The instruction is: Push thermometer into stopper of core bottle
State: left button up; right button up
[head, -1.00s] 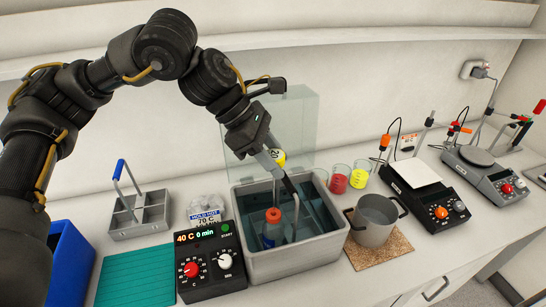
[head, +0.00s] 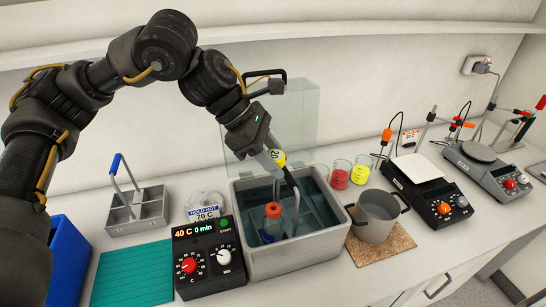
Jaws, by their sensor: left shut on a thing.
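The core bottle (head: 272,229) stands in the grey water bath (head: 295,252), with an orange-red stopper (head: 273,209) on top. My left gripper (head: 287,172) is shut on the thermometer, whose yellow head (head: 278,157) shows between the fingers. The gripper is above the bath, to the upper right of the stopper. A thin pale stem appears to hang down beside the bottle, apart from the stopper in this view; its lower end is hard to make out. My right gripper is out of view.
The bath's control box (head: 209,259) reads 40 C and 0 min. A clear lid (head: 300,110) stands up behind the bath. A steel pot (head: 376,215) on a cork mat (head: 378,246) is close on the right. A grey carrier (head: 137,208) and teal mat (head: 132,274) are left.

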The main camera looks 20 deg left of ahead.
aim_at(274, 210)
pick_arm(q)
jog(key=shift+f+b, duration=0.65)
jog(key=shift+f, duration=0.2)
jog(key=shift+f+b, duration=1.05)
jog(key=shift+f, duration=0.15)
dwell(0.4)
jog(key=shift+f+b, duration=0.35)
jog(key=shift+b, duration=0.2)
jog(key=shift+f+b, duration=1.25)
jog(key=shift+f, duration=0.25)
jog(key=shift+f+b, duration=1.95)
jog(key=shift+f, duration=0.1)
dwell(0.4)
jog(key=o, duration=1.2)
